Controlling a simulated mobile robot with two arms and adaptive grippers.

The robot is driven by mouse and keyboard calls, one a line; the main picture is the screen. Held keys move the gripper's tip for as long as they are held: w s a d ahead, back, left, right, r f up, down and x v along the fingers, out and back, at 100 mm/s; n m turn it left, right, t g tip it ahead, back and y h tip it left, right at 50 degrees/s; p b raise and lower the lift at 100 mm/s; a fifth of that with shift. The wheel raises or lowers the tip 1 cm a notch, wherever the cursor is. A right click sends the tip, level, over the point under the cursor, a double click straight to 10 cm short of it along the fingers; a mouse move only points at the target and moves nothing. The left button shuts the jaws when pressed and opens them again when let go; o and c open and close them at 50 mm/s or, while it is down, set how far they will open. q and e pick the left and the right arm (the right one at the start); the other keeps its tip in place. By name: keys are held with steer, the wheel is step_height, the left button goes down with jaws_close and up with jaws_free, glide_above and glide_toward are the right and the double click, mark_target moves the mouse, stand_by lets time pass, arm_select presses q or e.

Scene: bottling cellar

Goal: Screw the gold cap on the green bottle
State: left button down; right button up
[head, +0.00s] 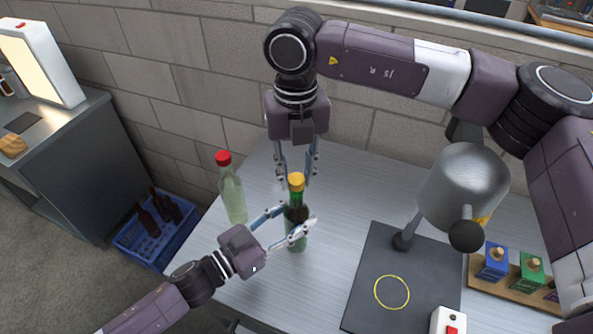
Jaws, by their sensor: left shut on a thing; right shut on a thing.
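The green bottle (297,242) stands upright on the metal table, with a dark band around its upper body. My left gripper (297,217) is shut on the bottle's body from the left, one finger on each side. The gold cap (296,179) sits at the top of the bottle's neck, in line with it. My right gripper (296,184) points down from above and is shut on the cap. I cannot tell how far the cap is turned onto the thread.
A pale bottle with a red cap (234,196) stands left of the green bottle. A dark mat (372,290) with a yellow ring, a grey cylindrical device (462,190) and a wooden rack (492,289) with coloured boxes are on the right. A blue crate (133,254) is on the floor.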

steer(key=shift+f, duration=0.6)
steer(key=o, duration=0.7)
steer(key=shift+c, duration=0.2)
steer(key=shift+r, duration=0.15)
steer(key=shift+r, duration=2.15)
steer(key=shift+c, duration=0.4)
